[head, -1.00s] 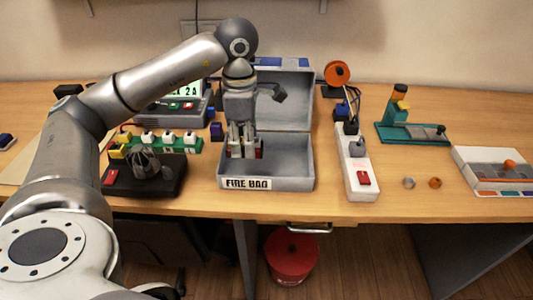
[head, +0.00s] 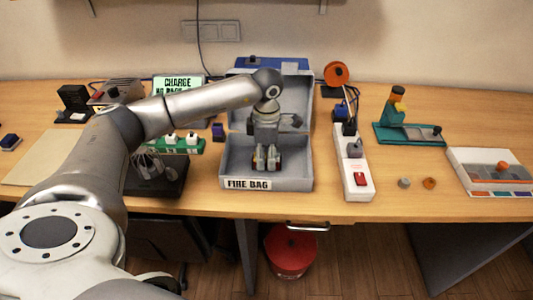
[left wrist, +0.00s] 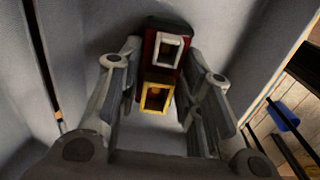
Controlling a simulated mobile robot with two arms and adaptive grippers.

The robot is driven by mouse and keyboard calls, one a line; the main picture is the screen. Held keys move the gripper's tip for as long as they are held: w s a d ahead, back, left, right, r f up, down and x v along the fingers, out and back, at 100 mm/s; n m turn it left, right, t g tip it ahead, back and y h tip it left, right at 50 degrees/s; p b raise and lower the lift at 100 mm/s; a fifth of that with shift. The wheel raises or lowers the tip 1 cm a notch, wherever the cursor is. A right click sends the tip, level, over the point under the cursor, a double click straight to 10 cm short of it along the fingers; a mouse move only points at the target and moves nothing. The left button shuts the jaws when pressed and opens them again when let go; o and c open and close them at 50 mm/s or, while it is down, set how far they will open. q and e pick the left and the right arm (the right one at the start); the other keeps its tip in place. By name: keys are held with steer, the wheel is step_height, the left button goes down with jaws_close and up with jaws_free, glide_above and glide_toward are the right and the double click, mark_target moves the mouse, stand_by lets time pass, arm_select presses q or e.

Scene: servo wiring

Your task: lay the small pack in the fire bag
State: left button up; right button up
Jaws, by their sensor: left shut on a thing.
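The fire bag (head: 300,184) is an open grey box with a raised lid and a "FIRE BAG" label on its front. My left gripper (head: 267,163) points down inside it, near the middle. It is shut on the small pack (left wrist: 166,42), which is dark red and black with a white-framed and a yellow-framed connector end. In the head view the fingers hide most of the pack; only bits of red show beside them. I cannot tell whether the pack touches the bag's floor. My right gripper is not in view.
A white power strip (head: 346,172) stands close to the bag's right side. A green board with white plugs (head: 185,145) and a dark box (head: 155,180) lie to its left. A charger screen (head: 179,86) is behind. The bag's right part is clear.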

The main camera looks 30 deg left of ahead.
mark_target(267, 159)
arm_select(q)
steer(key=shift+f, duration=0.1)
steer(key=o, duration=1.1)
step_height(267, 159, up, 12)
steer(key=shift+r+b, duration=0.15)
steer(key=shift+b, duration=0.95)
